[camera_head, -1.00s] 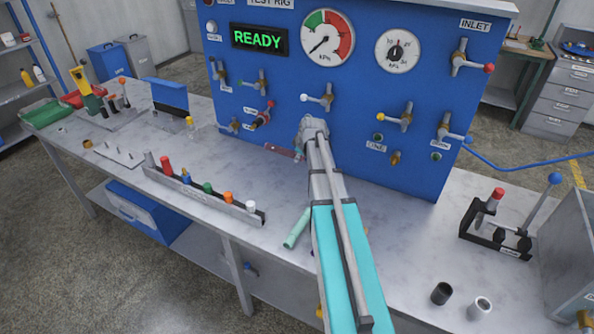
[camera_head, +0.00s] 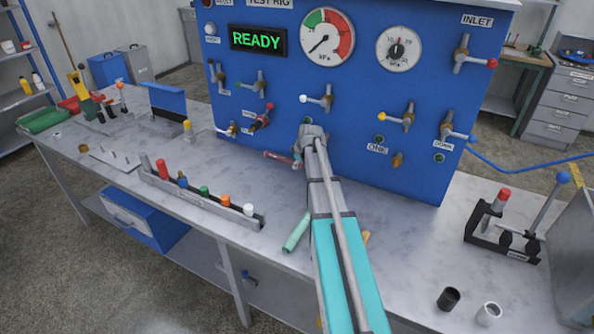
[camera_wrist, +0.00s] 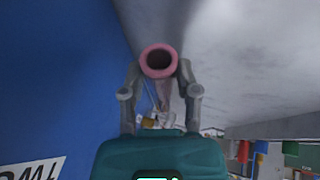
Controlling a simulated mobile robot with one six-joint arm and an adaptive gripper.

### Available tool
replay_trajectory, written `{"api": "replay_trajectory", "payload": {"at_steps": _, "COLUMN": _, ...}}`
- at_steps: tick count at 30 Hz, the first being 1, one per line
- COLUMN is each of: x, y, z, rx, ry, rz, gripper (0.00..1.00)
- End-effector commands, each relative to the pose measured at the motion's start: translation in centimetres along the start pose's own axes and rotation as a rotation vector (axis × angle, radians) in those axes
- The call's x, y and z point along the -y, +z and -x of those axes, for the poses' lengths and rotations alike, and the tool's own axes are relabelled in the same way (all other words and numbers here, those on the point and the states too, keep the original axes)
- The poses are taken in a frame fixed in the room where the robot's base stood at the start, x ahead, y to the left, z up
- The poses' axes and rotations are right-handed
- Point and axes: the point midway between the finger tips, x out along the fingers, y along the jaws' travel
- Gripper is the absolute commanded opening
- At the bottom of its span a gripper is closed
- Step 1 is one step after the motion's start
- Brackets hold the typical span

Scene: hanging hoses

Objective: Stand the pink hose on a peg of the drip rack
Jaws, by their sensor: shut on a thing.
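The pink hose (camera_wrist: 159,61) is held between the two fingers of my gripper (camera_wrist: 159,76) in the wrist view. Its round open end with a thick pink rim faces the camera. In the head view my gripper (camera_head: 299,158) is over the bench in front of the blue panel, and the hose (camera_head: 277,156) sticks out to its left, tilted nearly level. The arm hides part of the grip. A flat plate with several thin upright pegs, apparently the drip rack (camera_head: 112,157), lies at the left on the bench, well apart from the gripper.
A long holder (camera_head: 215,208) with several coloured pieces stands between the gripper and the pegs. A teal tube (camera_head: 296,232) lies beside my arm. The blue panel (camera_head: 350,95) with valves rises close behind. Two short cylinders, dark (camera_head: 448,298) and pale (camera_head: 489,313), stand at right.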

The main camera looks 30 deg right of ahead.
Motion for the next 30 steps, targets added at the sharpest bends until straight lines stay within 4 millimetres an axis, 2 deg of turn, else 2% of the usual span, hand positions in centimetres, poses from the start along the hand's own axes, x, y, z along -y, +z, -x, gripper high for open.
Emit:
{"api": "replay_trajectory", "payload": {"at_steps": 6, "x": -0.3, "y": 0.1, "z": -1.7, "rx": 0.0, "ry": 0.0, "rz": 0.0, "gripper": 0.0}}
{"api": "replay_trajectory", "payload": {"at_steps": 15, "x": 0.6, "y": 1.0, "z": -3.6, "rx": 0.0, "ry": 0.0, "rz": 0.001, "gripper": 0.0}}
{"api": "replay_trajectory", "payload": {"at_steps": 30, "x": 0.7, "y": 1.1, "z": -3.9, "rx": 0.0, "ry": 0.0, "rz": 0.001, "gripper": 0.0}}
